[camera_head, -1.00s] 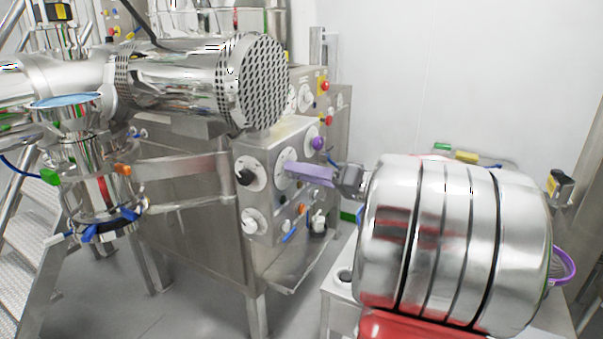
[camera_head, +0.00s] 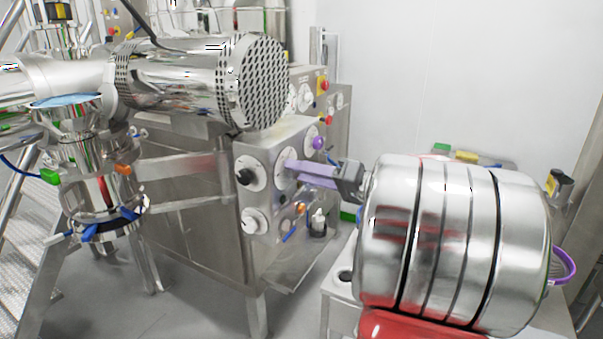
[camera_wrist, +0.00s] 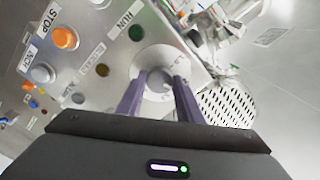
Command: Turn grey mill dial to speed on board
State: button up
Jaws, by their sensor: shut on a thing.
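My gripper (camera_head: 290,167) reaches the front panel of the steel machine in the head view, its lilac fingers pointing left onto a round pale dial plate (camera_head: 282,178). In the wrist view, the two fingers of my gripper (camera_wrist: 159,84) are closed on the grey dial (camera_wrist: 157,78), one on each side. The dial's pointer and most scale marks are hidden or too small to read. No board with a legible speed shows in either view.
Beside the held dial are a black knob (camera_head: 244,177), a white knob (camera_head: 249,221) and a purple knob (camera_head: 318,143). The wrist view shows an orange button (camera_wrist: 65,37) near the STOP label and a green button (camera_wrist: 136,33) near RUN. A perforated steel drum (camera_head: 256,82) overhangs the panel.

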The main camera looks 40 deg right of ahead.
jog(key=o, duration=1)
jog(key=shift+o, duration=0.2)
jog(key=shift+s+d, duration=0.1)
jog(key=v, duration=1.3)
jog(key=shift+s, duration=0.35)
